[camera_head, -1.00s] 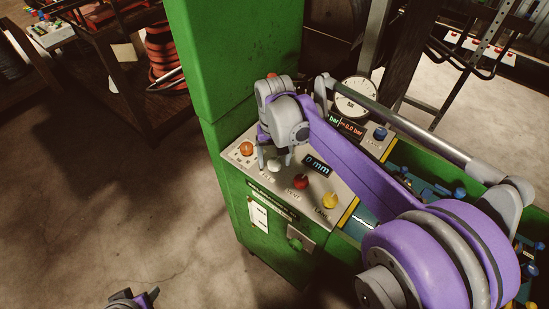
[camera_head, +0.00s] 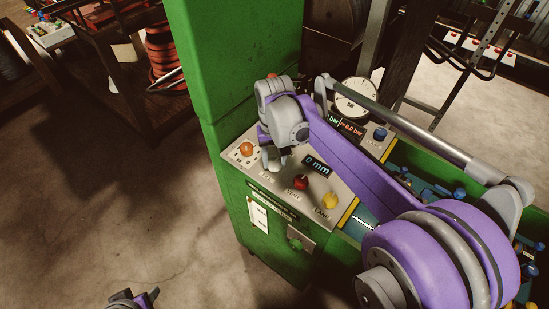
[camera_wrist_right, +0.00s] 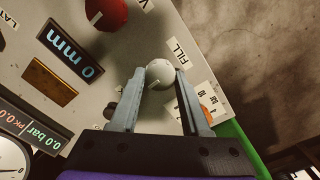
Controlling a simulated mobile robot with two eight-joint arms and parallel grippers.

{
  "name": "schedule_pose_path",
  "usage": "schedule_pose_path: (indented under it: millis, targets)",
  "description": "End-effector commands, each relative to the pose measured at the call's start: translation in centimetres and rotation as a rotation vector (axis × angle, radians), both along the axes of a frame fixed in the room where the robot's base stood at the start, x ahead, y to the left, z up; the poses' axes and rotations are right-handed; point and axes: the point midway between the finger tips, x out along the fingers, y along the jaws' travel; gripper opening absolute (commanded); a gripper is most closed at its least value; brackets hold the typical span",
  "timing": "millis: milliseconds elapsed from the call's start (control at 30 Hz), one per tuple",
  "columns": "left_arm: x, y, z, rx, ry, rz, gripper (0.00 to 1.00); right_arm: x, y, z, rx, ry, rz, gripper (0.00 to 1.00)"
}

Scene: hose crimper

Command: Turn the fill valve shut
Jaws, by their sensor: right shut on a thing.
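The fill valve is a round white knob (camera_wrist_right: 160,74) beside the FILL label in the right wrist view. It has a short mark on its face. My right gripper (camera_head: 273,160) reaches down to the panel in the head view, and its fingers are shut on the white knob, one on each side. In the head view the fingers mostly hide the knob. My left gripper (camera_head: 137,299) shows only in part at the bottom left edge, away from the panel; its jaw opening is unclear.
The grey panel (camera_head: 345,182) sits on a green machine (camera_head: 265,225). Near the white knob are an orange knob (camera_head: 246,149), a red knob (camera_head: 301,181) and a yellow knob (camera_head: 330,200). A display reads 0 mm (camera_head: 317,166). A dial gauge (camera_head: 357,91) stands behind.

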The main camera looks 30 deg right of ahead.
Motion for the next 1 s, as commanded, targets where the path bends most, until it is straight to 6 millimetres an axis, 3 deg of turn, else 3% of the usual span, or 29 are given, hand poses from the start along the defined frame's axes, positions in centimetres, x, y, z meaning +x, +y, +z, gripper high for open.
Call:
schedule_pose_path:
  millis: [1000]
  targets:
    - [0.09,0.0,0.3,0.0,-0.002,0.0,0.58,0.03,-0.01,0.05,0.0,0.0,0.888,0.0]
